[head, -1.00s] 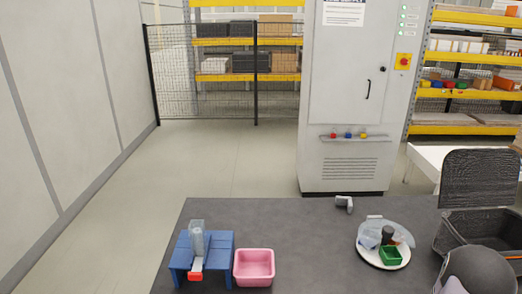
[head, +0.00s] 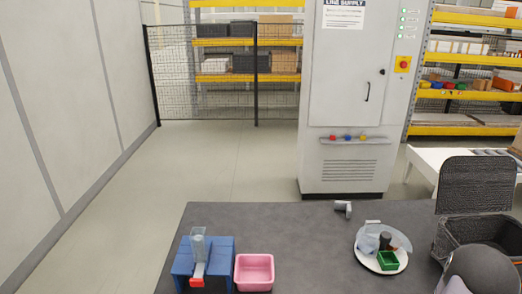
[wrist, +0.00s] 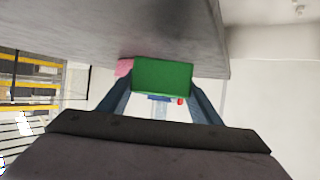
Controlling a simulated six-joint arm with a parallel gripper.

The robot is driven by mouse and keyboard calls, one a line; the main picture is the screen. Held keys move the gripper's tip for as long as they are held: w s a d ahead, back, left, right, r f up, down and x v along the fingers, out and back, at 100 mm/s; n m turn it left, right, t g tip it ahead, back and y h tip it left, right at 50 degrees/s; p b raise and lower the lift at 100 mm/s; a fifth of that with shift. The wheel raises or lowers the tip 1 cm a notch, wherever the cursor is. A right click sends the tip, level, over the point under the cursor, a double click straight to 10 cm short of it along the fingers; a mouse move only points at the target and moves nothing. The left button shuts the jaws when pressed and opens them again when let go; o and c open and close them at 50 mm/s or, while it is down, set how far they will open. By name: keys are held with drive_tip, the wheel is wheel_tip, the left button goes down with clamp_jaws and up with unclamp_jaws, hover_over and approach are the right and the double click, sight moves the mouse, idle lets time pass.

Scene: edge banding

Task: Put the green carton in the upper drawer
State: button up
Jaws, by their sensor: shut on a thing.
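The green carton (wrist: 163,72) is a plain green block between the two blue-grey fingers of my gripper (wrist: 162,88) in the wrist view. My gripper is shut on it, and the carton hides part of what lies behind it. The grey table surface shows above the carton in this rotated view. I cannot make out my gripper or the held carton in the head view. No drawer can be clearly recognised in either view.
In the head view, a blue stand (head: 222,257) and a pink bin (head: 254,272) are at the table's left. A white plate (head: 368,264) with a small green open box (head: 388,260) is at right, near a black mesh container (head: 482,226). The table's middle is clear.

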wheel_tip(320, 180, up, 14)
drive_tip(key=p, duration=1.3)
drive_tip(key=shift+r, duration=0.2)
drive_tip(key=shift+f, duration=0.15)
wheel_tip(320, 180, down, 5)
drive_tip(key=b, duration=0.5)
drive_tip(key=s+a+f+n+g+b, duration=0.1)
drive_tip(key=s+a+f+b, duration=0.1)
drive_tip(key=s+f, duration=0.3)
drive_tip(key=s+a+f+g+y+b, duration=0.1)
drive_tip(key=s+f+b, duration=0.3)
drive_tip(key=f, duration=0.5)
drive_tip(key=s+a+f+n+b, duration=0.1)
drive_tip(key=s+a+f+b, duration=0.2)
drive_tip(key=s+f, duration=0.4)
drive_tip(key=shift+s+f+n+g+b, duration=0.3)
drive_tip(key=shift+s+f+g+b, duration=0.1)
drive_tip(key=shift+f, duration=0.15)
